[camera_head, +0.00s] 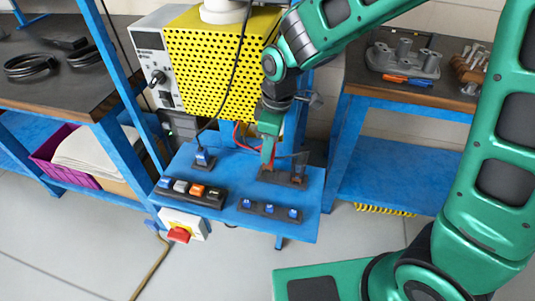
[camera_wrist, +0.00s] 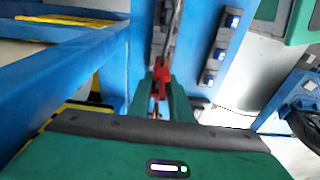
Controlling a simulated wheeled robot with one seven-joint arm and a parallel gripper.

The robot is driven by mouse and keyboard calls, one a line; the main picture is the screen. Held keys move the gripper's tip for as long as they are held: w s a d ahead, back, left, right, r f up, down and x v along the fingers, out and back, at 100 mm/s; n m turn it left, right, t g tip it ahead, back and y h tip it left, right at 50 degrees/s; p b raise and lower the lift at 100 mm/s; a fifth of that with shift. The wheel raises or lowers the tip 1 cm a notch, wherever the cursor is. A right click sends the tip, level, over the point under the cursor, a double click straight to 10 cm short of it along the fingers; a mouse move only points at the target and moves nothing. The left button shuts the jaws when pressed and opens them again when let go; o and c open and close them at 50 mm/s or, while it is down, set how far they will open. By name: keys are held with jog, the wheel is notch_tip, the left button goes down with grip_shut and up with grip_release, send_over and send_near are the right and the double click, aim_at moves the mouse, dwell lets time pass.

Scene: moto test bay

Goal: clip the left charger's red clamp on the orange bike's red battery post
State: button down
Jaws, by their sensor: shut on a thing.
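My gripper (camera_head: 268,158) is shut on a red clamp (camera_head: 266,150), just above a dark holder (camera_head: 275,177) on the blue bench. In the wrist view the red clamp (camera_wrist: 161,76) sits between the green fingers of my gripper (camera_wrist: 160,95). I cannot tell whether the clamp still touches the holder. A red cable (camera_head: 238,139) loops behind the gripper. A dark clamp-like piece (camera_head: 300,163) stands at the holder's right end. I cannot make out which charger the clamp belongs to. The orange bike and its battery post are not in view.
The blue bench (camera_head: 232,213) carries a strip of coloured blocks (camera_head: 192,192) and a strip with blue pieces (camera_head: 270,209). A yellow perforated housing (camera_head: 215,62) stands behind. A red switch (camera_head: 179,234) is on the bench front. Another blue bench (camera_head: 385,188) is at right. Grey floor lies in front.

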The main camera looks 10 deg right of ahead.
jog(key=s+a+r, duration=0.6)
jog(key=a+r, duration=0.2)
jog(key=a, duration=0.2)
dwell(0.3)
